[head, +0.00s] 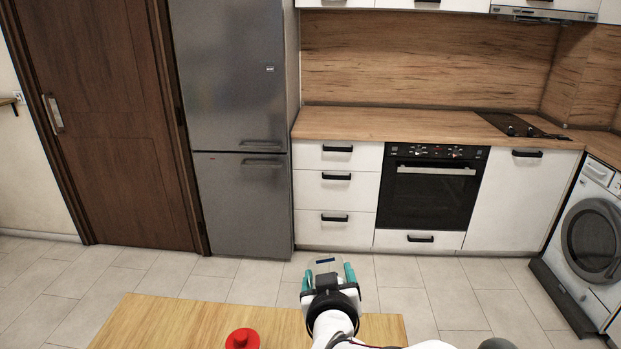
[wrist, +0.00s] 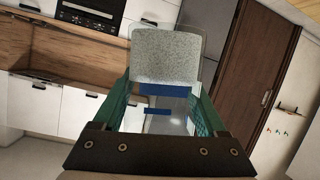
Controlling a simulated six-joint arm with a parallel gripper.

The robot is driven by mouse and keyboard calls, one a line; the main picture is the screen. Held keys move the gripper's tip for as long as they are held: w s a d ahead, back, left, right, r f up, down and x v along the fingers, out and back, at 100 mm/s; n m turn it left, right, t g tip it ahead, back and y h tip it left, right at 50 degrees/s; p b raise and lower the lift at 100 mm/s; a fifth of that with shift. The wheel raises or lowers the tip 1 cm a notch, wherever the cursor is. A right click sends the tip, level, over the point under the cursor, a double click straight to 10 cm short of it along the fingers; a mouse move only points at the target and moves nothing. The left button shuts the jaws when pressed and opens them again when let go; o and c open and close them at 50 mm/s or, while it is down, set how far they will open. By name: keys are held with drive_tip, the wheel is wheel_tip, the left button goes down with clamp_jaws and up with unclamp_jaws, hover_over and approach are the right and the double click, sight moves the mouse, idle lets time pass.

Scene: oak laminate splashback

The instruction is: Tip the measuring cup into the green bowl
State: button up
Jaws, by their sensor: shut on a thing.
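My gripper (head: 329,274) has teal fingers and is shut on the measuring cup (head: 323,263), which is clear with a dark blue mark. The gripper is held out over the far edge of the wooden table. In the wrist view the cup (wrist: 165,126) sits between both fingers, with blue bands on its wall. Grey, speckled, grainy contents (wrist: 166,55) fill the part of it toward the top of that picture. That view is turned roughly upside down. I cannot tell the cup's exact tilt. The green bowl does not show in either view.
A red, knobbed object (head: 242,340) stands on the wooden table (head: 150,325), left of my arm. The table left of it is bare. Beyond a tiled floor stand a fridge (head: 235,90), an oven (head: 430,190) and white cabinets, well away from my gripper.

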drive_tip(key=s+a+f+m, duration=0.1)
drive_tip(key=s+a+f, duration=0.2)
drive_tip(key=a+f, duration=0.3)
drive_tip(key=s+a+f+m, duration=0.1)
drive_tip(key=s+a+f, duration=0.3)
drive_tip(key=a+f, duration=0.3)
drive_tip(key=s+a+f+m, duration=0.1)
drive_tip(key=s+a+f, duration=0.2)
drive_tip(key=a+f, duration=0.4)
drive_tip(key=shift+s+a+f+h, duration=0.1)
drive_tip(key=shift+s+a+h, duration=0.1)
drive_tip(key=shift+a, duration=1)
drive_tip(key=shift+s+a+f+h, duration=0.1)
drive_tip(key=shift+a+h, duration=0.1)
drive_tip(key=shift+a, duration=1)
drive_tip(key=shift+s+a+f, duration=0.1)
drive_tip(key=shift+a+f, duration=0.05)
drive_tip(key=shift+f, duration=0.85)
drive_tip(key=shift+a+f, duration=0.15)
drive_tip(key=shift+f, duration=0.85)
drive_tip(key=shift+f, duration=0.25)
drive_tip(key=o, duration=1.4)
drive_tip(key=shift+s+r, duration=0.1)
